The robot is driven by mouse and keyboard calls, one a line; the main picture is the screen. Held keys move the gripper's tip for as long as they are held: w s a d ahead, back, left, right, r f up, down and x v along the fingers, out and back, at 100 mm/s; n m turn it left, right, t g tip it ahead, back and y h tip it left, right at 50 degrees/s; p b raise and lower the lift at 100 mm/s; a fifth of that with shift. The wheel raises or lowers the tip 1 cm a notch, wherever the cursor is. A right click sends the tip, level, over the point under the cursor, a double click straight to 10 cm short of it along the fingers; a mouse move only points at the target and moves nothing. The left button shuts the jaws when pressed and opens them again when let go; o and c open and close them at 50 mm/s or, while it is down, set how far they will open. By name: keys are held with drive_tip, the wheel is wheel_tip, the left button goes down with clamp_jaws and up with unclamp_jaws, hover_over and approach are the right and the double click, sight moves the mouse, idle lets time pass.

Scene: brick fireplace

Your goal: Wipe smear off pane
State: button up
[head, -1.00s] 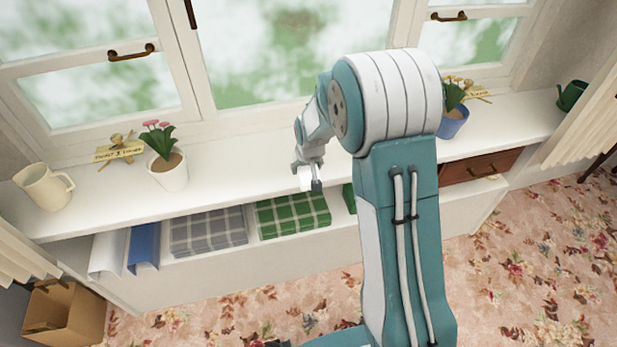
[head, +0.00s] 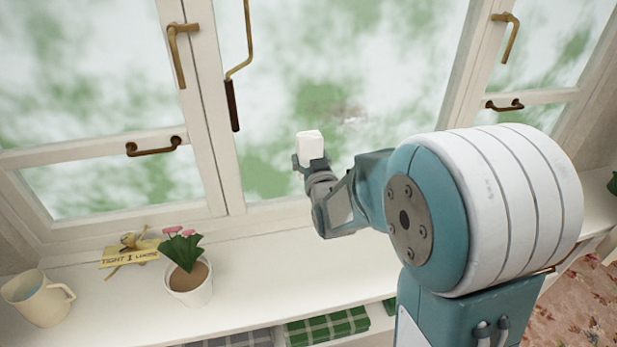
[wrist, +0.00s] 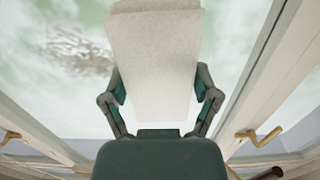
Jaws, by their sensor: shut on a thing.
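My gripper (head: 311,163) is shut on a white block-shaped wiper (head: 310,146), held up in front of the middle window pane (head: 384,58). In the wrist view the wiper (wrist: 158,62) sits between both fingers of my gripper (wrist: 160,95). A grey-brown smear (head: 348,115) is on the middle pane, just right of the wiper in the head view. I cannot tell whether the wiper touches the glass.
A handle with a dark grip (head: 233,105) hangs left of the wiper. Brass latches (head: 155,147) are on the side frames. Folded checked cloths (head: 327,327) lie below.

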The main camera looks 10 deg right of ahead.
sight(302, 130)
drive_tip(key=shift+w+r, duration=0.1)
drive_tip(key=shift+r, duration=0.45)
drive_tip(key=shift+w+d+r, duration=0.1)
drive_tip(key=shift+r, duration=0.05)
drive_tip(key=shift+w+d, duration=0.4)
drive_tip(key=shift+w, duration=0.15)
drive_tip(key=w, duration=0.2)
drive_tip(key=w+a, duration=0.1)
drive_tip(key=w, duration=0.1)
drive_tip(key=shift+w, duration=0.2)
drive_tip(key=shift+w+d, duration=0.15)
drive_tip(key=shift+d, duration=0.2)
drive_tip(key=shift+w+a, duration=0.1)
drive_tip(key=shift+a, duration=0.1)
drive_tip(key=shift+w+d, duration=0.1)
drive_tip(key=shift+w, duration=0.7)
